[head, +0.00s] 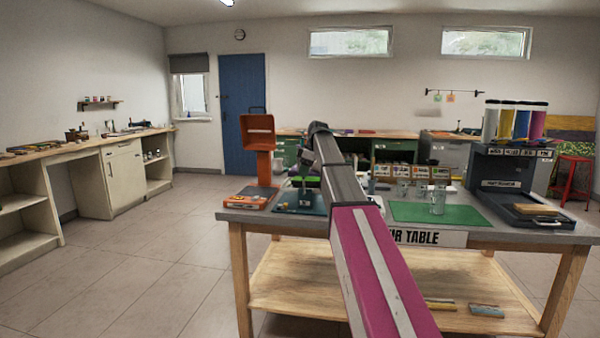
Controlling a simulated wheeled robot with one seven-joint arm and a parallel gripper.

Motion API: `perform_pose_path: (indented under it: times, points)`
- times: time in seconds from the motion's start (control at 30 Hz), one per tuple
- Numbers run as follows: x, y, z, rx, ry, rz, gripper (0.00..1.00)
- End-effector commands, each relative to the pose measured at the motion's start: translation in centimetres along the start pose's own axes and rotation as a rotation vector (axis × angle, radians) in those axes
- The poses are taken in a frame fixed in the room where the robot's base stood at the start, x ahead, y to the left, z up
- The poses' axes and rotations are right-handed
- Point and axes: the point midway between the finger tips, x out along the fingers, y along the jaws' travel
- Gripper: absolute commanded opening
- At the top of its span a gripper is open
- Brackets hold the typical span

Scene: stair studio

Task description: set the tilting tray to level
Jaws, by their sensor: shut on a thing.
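A dark blue tray (285,203), which looks like the tilting tray, sits on the left part of the grey table top. It is small in the head view, and my arm covers its right side, so its exact tilt cannot be read. My gripper (305,184) points down over it, left of my arm. The jaws are shut at a small dark upright part on the tray; the contact itself is too small to see clearly.
An orange stand with a raised hood (257,130) stands close left of the tray. A green mat (410,212) with glasses lies to the right. A dark press-like machine (500,170) fills the table's right end. Floor at left is clear.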

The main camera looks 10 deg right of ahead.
Motion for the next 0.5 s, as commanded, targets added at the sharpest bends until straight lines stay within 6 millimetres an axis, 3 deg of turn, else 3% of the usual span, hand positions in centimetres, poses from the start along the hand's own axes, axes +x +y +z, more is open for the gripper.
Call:
perform_pose_path:
  times: [0.4, 0.43, 0.5]
  points:
    - [-0.09, -0.04, 0.30, -0.001, 0.033, 0.000, 0.00]
    - [-0.09, -0.04, 0.30, -0.001, 0.033, 0.000, 0.41]
    - [-0.09, -0.03, 0.30, -0.001, 0.033, 0.000, 0.56]
